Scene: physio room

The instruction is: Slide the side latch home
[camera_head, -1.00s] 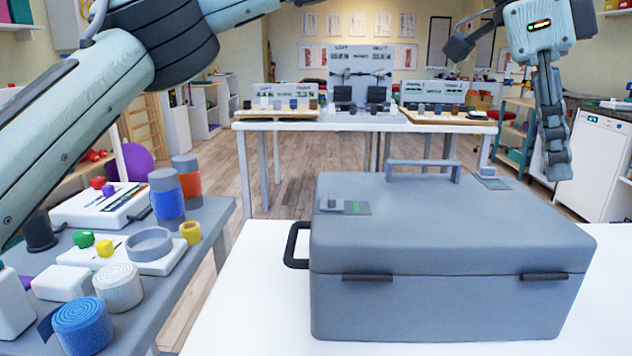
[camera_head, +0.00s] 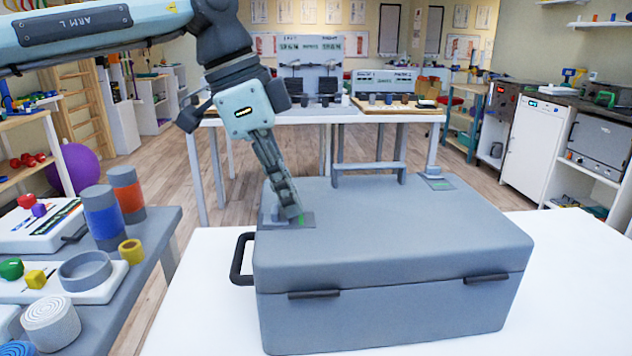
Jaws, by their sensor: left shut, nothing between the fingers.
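A grey case (camera_head: 400,235) stands closed on a white table, its lid down. A latch (camera_head: 267,214) sits on a dark plate at the lid's left rear corner, with a green patch showing on the plate. A second latch (camera_head: 434,172) is on a similar plate with a green mark at the right rear corner. My left gripper (camera_head: 290,212) is shut and empty, pointing down at the left latch. Its fingertips are over the plate, right of the latch block, and partly cover it. I cannot tell whether they touch. My right gripper is not in view.
A carry handle (camera_head: 370,166) rises behind the lid, and a black side handle (camera_head: 239,260) sticks out on the left. A side table with bottles and rolls (camera_head: 100,215) stands at left. The white table (camera_head: 570,270) is clear right of the case.

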